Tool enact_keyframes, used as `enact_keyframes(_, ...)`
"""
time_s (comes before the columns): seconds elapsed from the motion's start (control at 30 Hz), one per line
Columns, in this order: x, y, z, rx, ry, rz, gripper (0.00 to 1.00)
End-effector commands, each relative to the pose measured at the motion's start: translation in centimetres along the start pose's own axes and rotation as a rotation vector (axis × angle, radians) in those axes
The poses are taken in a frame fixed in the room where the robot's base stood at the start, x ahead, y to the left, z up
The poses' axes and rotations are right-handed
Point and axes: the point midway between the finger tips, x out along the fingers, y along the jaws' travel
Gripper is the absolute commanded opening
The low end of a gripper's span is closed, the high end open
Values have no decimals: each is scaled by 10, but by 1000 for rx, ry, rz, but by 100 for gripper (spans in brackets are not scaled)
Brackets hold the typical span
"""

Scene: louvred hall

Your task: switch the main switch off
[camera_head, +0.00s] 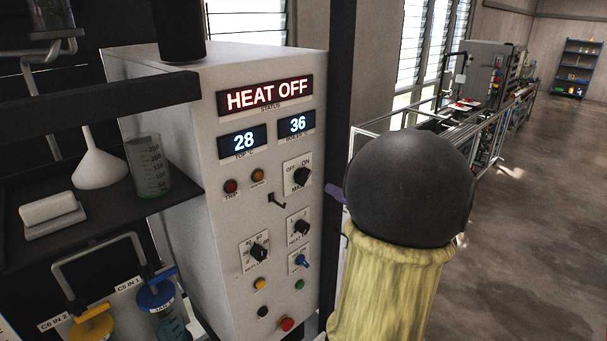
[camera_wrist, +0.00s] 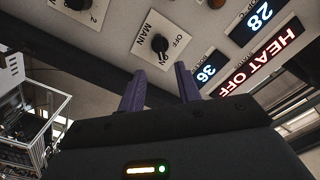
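The main switch (camera_head: 301,177) is a black rotary knob on a white plate marked OFF, ON and MAIN, on the light grey cabinet front (camera_head: 230,190). Its knob appears turned toward ON. In the wrist view, the main switch (camera_wrist: 160,43) lies just beyond my fingertips, with the ON label nearest them. My gripper (camera_wrist: 160,68) is open, with two purple fingers spread apart and nothing between them. In the head view, one purple finger of my gripper (camera_head: 335,192) shows right of the switch; my dark, round arm part hides the rest. The fingers appear apart from the knob.
A red HEAT OFF display (camera_head: 266,96) and two blue readouts, 28 (camera_head: 243,140) and 36 (camera_head: 297,123), sit above the switch. A small black hook-like part (camera_head: 277,199) and a heat knob (camera_head: 301,227) lie below. A dark shelf (camera_head: 100,215) with a beaker (camera_head: 148,167) stands left.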

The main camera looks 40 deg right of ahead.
Motion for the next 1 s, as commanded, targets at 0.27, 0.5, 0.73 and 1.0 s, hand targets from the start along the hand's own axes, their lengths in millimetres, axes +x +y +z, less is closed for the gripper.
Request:
enact_keyframes(0.27,13,0,0,-2,-2,-1,34)
enact_keyframes(0.5,39,0,0,-2,-2,-1,34)
enact_keyframes(0.73,63,2,-1,-2,3,3,34)
enact_keyframes(1.0,92,2,-1,-1,3,4,34)
